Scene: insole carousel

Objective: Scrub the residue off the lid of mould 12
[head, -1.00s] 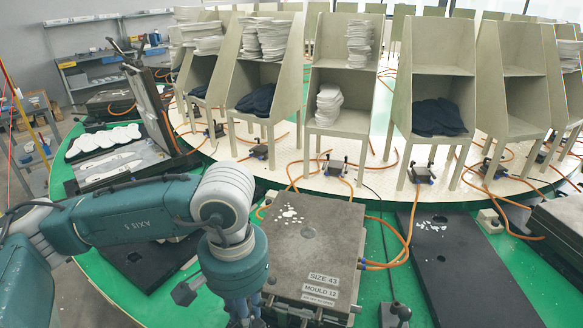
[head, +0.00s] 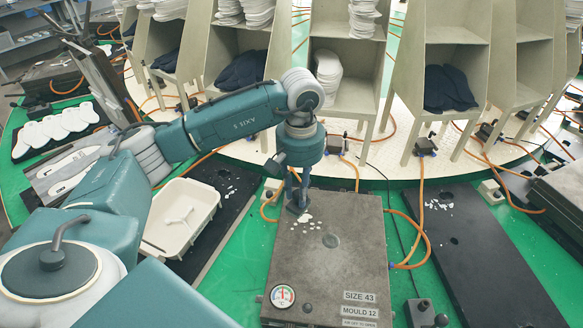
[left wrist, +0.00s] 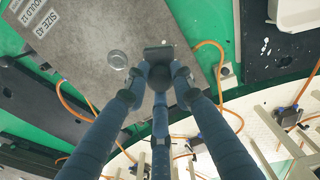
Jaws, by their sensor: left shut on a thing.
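Mould 12 (head: 350,265) is a closed, square, grey-brown mould with "SIZE 43" and "MOULD 12" labels at its front right corner. White residue flecks (head: 304,218) lie on the far left part of its lid, partly hidden by my gripper. My left gripper (head: 297,203) reaches down over that far left part. It is shut on a small dark block (left wrist: 158,54), which is at or just above the lid; I cannot tell whether they touch. The lid also fills the upper middle of the left wrist view (left wrist: 95,25). My right gripper is not in view.
A white tray (head: 203,199) stands left of the mould on a dark plate. Another dark plate (head: 470,260) with white flecks lies right. Orange hoses (head: 421,226) run beside the mould. Several beige shelf units (head: 346,100) stand behind. A round dial (head: 283,296) sits at the mould's front left.

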